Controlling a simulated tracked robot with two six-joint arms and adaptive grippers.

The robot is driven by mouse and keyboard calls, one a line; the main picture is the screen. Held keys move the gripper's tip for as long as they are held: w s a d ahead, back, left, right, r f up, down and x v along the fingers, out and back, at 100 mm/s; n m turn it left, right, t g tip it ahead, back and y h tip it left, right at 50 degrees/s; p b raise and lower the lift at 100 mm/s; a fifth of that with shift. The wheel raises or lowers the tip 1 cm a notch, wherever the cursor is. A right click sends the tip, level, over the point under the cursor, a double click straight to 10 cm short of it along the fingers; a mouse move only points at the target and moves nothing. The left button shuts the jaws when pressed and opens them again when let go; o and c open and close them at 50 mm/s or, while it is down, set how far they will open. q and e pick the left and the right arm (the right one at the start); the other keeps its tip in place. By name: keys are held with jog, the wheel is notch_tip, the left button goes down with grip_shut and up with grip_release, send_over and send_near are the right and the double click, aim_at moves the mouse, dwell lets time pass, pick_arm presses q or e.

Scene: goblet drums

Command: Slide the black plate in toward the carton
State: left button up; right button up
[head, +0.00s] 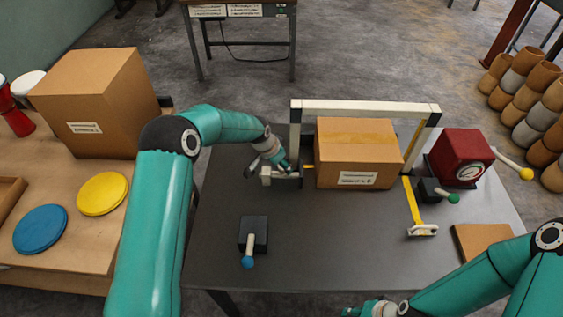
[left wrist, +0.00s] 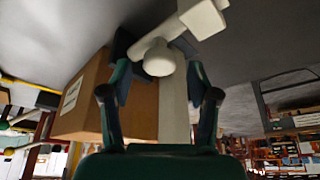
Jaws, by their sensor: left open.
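The carton (head: 358,155) stands on the dark table under a white frame. The black plate (head: 290,181) stands at the carton's left side, with a pale handle (head: 266,176) on its left. I cannot tell whether the plate touches the carton. My left gripper (head: 268,168) is open at the handle. In the left wrist view the pale handle (left wrist: 160,58) shows ahead of and between the spread fingers (left wrist: 158,95), and the carton (left wrist: 85,100) is to the left. My right gripper (head: 372,309) is at the bottom edge, partly cut off; its fingers are unclear.
The white frame (head: 365,107) spans the carton. A blue-knobbed lever box (head: 254,233) stands at front left, a green-knobbed one (head: 433,190) right of the carton. A red gauge box (head: 461,156) is farther right. The table's front middle is clear.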

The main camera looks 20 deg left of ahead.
pick_arm(q)
jog(key=shift+w+d+f, duration=0.1)
jog(key=shift+w+f, duration=0.1)
jog(key=shift+f, duration=0.5)
jog(key=shift+c, duration=0.4)
grip_shut()
jog(key=shift+d, duration=0.1)
